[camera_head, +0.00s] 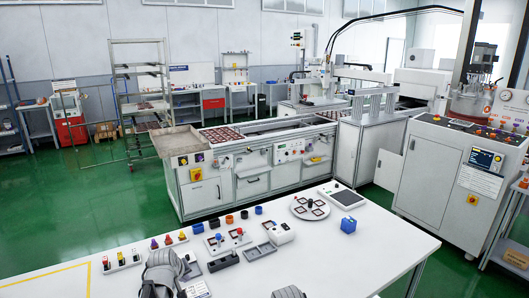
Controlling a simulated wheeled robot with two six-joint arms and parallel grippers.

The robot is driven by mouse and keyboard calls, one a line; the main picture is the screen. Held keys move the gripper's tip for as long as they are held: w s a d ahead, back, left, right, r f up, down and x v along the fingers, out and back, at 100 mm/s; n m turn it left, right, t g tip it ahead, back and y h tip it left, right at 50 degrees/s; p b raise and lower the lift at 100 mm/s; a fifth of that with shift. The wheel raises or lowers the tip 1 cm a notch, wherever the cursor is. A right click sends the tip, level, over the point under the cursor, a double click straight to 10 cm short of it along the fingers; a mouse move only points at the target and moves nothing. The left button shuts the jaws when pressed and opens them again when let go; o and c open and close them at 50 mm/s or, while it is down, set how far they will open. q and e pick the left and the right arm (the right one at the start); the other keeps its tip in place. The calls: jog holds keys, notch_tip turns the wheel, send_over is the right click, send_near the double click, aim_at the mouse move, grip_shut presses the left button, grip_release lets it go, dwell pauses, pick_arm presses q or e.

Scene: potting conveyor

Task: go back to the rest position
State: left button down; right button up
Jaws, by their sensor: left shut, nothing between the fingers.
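My left gripper (165,262) is at the bottom left of the head view, low over the front of the white table (350,262). It is grey, shut, and nothing shows between its fingers. A small grey part of my right arm or gripper (288,292) shows at the bottom edge, right of the left gripper. Most of it is cut off, so its fingers cannot be seen.
Near the left gripper are racks with coloured pieces (118,260), a dark grey block (222,262) and a grey tray (259,251). A round plate (310,208) and blue block (348,225) stand farther right. The table's right front is clear. A conveyor machine (240,165) stands behind.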

pick_arm(q)
jog(key=s+d+f+m+g, duration=0.1)
jog(key=s+d+m, duration=0.1)
jog(key=s+d, duration=0.2)
jog(key=s+d+f+m+g, duration=0.1)
jog(key=s+d+m, duration=0.1)
jog(key=d, duration=0.4)
jog(key=s+d+m+g, duration=0.1)
jog(key=s+d+m, duration=0.1)
jog(key=s+d, duration=0.3)
jog(key=shift+s+d+f+g, duration=0.35)
jog(key=shift+f+g, duration=0.05)
jog(key=s+d+m+g, duration=0.1)
jog(key=s+d, duration=0.1)
jog(key=s, duration=0.1)
jog(key=s+d+m, duration=0.2)
jog(key=s, duration=0.1)
jog(key=s+d+m+g, duration=0.1)
jog(key=s+d, duration=0.1)
jog(key=s, duration=0.2)
jog(key=shift+s+f+g+y, duration=0.1)
jog(key=shift+f+g+y, duration=0.1)
jog(key=shift+g+y, duration=0.15)
jog(key=shift+s+d+m+y, duration=0.15)
jog(key=shift+s+m+y, duration=0.1)
jog(key=shift+s+m, duration=0.2)
